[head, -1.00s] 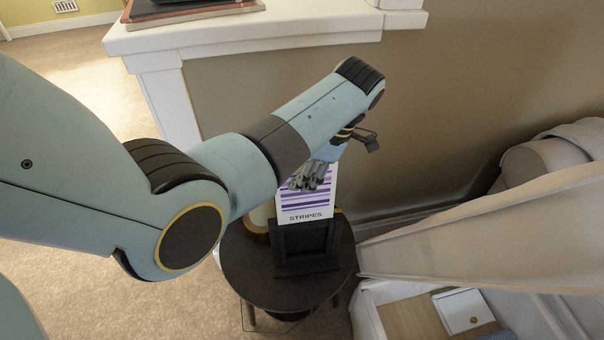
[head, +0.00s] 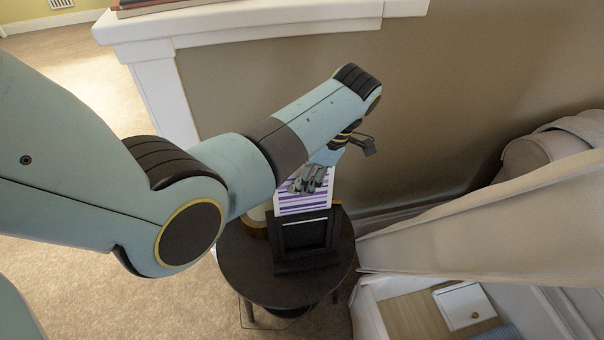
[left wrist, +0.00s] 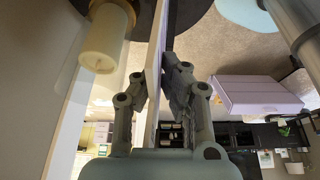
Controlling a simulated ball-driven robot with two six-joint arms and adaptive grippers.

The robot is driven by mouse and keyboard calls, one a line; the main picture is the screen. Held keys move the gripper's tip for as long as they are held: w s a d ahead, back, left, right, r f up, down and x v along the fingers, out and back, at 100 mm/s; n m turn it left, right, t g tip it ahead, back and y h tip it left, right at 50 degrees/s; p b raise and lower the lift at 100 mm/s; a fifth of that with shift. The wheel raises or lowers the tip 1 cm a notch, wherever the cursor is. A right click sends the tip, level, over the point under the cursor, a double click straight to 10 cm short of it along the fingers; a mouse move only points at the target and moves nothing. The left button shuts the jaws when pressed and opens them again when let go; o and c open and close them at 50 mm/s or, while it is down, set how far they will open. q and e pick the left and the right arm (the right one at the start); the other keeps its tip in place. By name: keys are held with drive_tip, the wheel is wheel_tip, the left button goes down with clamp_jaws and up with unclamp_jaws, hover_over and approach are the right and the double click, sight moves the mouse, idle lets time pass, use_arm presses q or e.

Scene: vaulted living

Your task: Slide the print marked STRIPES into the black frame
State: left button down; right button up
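The STRIPES print (head: 302,200), a white card with purple stripes, stands upright at the black frame (head: 280,238). Its lower part, with the lettering, is hidden behind the frame's top bar. A thin pale line shows low in the frame's dark opening; I cannot tell how deep the print sits. My left gripper (head: 308,182) is shut on the print's upper part, above the frame. In the left wrist view the print (left wrist: 155,75) is seen edge-on between the fingers of the left gripper (left wrist: 153,92). My right gripper is not in view.
The frame stands on a small round dark table (head: 245,268). A pale candle (left wrist: 103,40) is close beside the print. A white ledge (head: 270,30) and a tan wall (head: 440,90) lie behind. Draped beige cloth (head: 480,235) and a white box (head: 463,307) are at the right.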

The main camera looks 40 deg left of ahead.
use_arm(q)
drive_tip(key=shift+s+f, duration=0.35)
